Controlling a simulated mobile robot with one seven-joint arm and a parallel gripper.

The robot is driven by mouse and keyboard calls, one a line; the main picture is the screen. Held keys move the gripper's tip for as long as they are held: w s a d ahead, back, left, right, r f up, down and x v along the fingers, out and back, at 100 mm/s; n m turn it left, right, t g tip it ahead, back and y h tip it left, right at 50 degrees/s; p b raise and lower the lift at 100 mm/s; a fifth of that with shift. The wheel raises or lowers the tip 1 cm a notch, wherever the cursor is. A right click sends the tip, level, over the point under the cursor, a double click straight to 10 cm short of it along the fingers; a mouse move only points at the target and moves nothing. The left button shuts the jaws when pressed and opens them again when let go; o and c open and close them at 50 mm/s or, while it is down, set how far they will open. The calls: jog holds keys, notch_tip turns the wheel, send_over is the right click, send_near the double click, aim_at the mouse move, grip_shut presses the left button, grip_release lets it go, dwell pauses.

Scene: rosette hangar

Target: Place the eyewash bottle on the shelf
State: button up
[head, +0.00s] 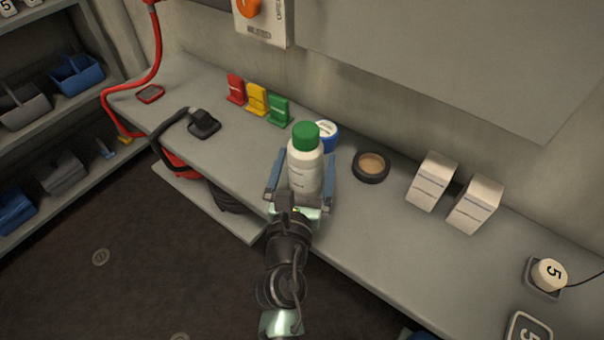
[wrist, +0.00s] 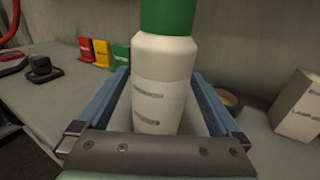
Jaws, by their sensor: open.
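The eyewash bottle (head: 304,168), white with a green cap, stands upright on the grey bench. It also fills the middle of the wrist view (wrist: 160,85), with its cap cut off by the top edge. My gripper (head: 303,170) is open, with one blue finger on each side of the bottle. In the wrist view the fingers (wrist: 165,100) flank the bottle, and a gap shows on its right side. The bottle's base is hidden behind the gripper body. A grey shelf unit (head: 75,90) with bins stands at the left.
A blue-and-white round item (head: 326,136) is close behind the bottle, and a tape roll (head: 371,166) lies to its right. Red, yellow and green holders (head: 257,99) stand behind left. Two white boxes (head: 432,181) stand right. A black-handled object (head: 203,124) sits left.

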jog(key=s+a+b, duration=0.1)
jog(key=s+a, duration=0.1)
jog(key=s, duration=1)
jog(key=shift+b, duration=0.3)
jog(key=w+d+r+m+t+h, duration=0.1)
jog(key=w+d+r+m+t, duration=0.15)
jog(key=r+m, duration=0.95)
jog(key=w+d+r+m+t+h, duration=0.1)
jog(key=w+r+m+t, duration=0.15)
jog(key=r+m, duration=0.95)
jog(key=s+r+m+t+y, duration=0.2)
jog(key=s+r+m, duration=0.2)
jog(key=r, duration=0.7)
jog(key=s+a+r+m+t+y, duration=0.1)
jog(key=s+r+m, duration=0.3)
jog(key=r, duration=0.8)
jog(key=shift+a+r+m+t+y, duration=0.2)
jog(key=shift+a+m+t+y, duration=0.1)
jog(key=shift+m+t+y, duration=0.7)
